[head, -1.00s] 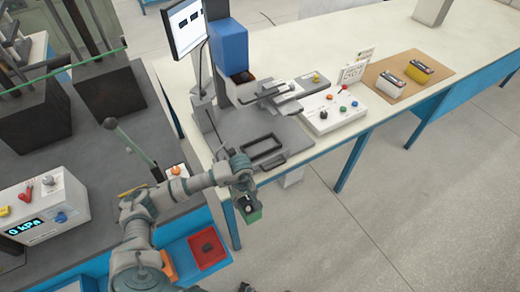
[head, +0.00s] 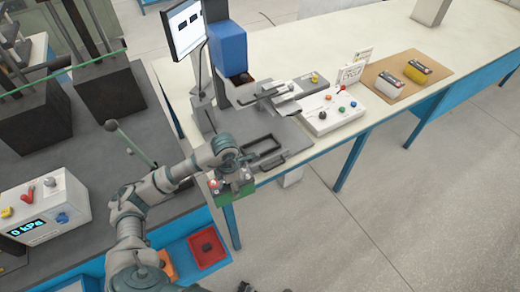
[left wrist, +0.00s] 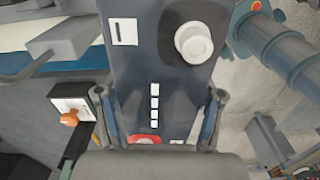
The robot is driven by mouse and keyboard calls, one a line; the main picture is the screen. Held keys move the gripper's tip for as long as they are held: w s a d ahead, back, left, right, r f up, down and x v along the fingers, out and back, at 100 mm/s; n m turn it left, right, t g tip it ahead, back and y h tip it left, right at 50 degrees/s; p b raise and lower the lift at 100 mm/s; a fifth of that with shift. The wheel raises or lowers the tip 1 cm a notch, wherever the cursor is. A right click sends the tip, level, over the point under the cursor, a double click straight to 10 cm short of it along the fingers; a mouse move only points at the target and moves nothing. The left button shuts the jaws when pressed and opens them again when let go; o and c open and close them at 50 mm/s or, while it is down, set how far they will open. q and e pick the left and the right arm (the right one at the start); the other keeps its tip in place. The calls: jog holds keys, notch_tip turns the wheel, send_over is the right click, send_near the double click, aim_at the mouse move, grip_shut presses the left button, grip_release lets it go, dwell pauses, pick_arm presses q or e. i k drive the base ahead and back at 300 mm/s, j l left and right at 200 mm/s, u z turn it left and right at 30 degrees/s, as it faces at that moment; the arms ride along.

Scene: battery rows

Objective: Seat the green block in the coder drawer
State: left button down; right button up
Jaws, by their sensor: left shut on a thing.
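The green block (head: 236,189) has a dark top with a white knob. It is held at the bench's near corner, in front of the coder drawer (head: 281,158), a dark tray with a framed recess and a front handle. My left gripper (head: 232,172) is shut on the block. In the left wrist view the block's dark face (left wrist: 150,62) fills the middle, with a white knob, white marks and a red patch. The gripper's fingers (left wrist: 160,115) lie along its two sides. Whether the block touches the bench is unclear.
A white button box (head: 332,112) stands right of the drawer, and a brown mat (head: 410,91) with two small blocks lies farther right. A monitor (head: 185,28) and blue press column (head: 228,48) rise behind. A red bin (head: 208,262) is below; the floor right is clear.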

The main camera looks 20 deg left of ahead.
aim_at(261, 148)
jog(key=i, duration=1)
